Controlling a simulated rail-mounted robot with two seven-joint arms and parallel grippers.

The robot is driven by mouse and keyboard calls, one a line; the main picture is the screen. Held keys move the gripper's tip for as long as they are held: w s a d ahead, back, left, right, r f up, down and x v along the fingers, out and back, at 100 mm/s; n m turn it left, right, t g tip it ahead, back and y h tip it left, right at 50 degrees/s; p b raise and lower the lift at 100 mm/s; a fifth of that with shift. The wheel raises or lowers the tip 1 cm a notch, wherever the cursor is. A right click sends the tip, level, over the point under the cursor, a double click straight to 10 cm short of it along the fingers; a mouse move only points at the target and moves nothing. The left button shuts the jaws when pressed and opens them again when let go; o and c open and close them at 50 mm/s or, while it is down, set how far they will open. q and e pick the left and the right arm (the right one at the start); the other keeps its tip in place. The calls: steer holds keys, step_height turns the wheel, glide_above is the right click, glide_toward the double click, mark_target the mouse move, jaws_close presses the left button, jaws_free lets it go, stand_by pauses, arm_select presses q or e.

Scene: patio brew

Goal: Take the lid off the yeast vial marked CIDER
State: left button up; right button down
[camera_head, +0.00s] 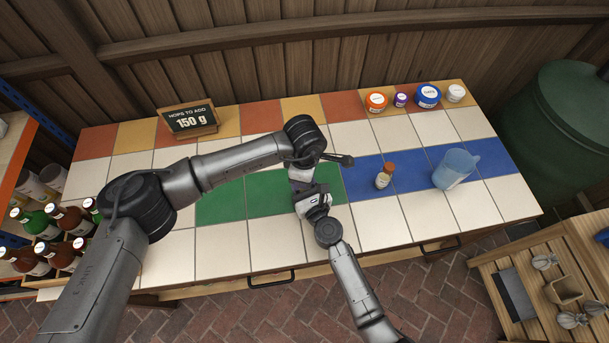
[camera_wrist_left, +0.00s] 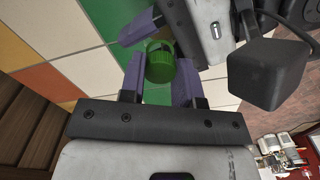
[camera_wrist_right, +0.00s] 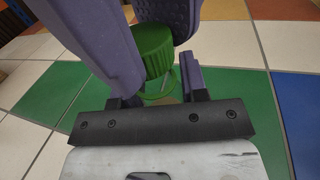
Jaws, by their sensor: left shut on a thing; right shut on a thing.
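A small vial with a ribbed green lid (camera_wrist_left: 161,62) is held between my two grippers above the green tiles. In the head view the grippers and arms hide it. My left gripper (camera_head: 303,185) is shut on the green lid. My right gripper (camera_head: 311,200) is shut on the vial, just below the lid; its clear glass (camera_wrist_right: 160,88) shows faintly in the right wrist view, where the green lid (camera_wrist_right: 153,48) appears still seated on it. No marking on this vial is readable. Another vial with an orange-brown lid (camera_head: 385,170) stands upright on the blue tiles.
A blue translucent jug (camera_head: 456,168) stands on the right blue tiles. Several tubs, including an orange-lidded one (camera_head: 376,102), line the back right. A "HOPS TO ADD 150 g" sign (camera_head: 190,120) stands back left. A crate of bottles (camera_head: 60,235) is at left.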

arm_select(q)
steer(key=shift+r, duration=0.65)
steer(key=shift+r, duration=2)
arm_select(e)
steer(key=c, duration=0.6)
jaws_free()
steer(key=shift+o, duration=0.2)
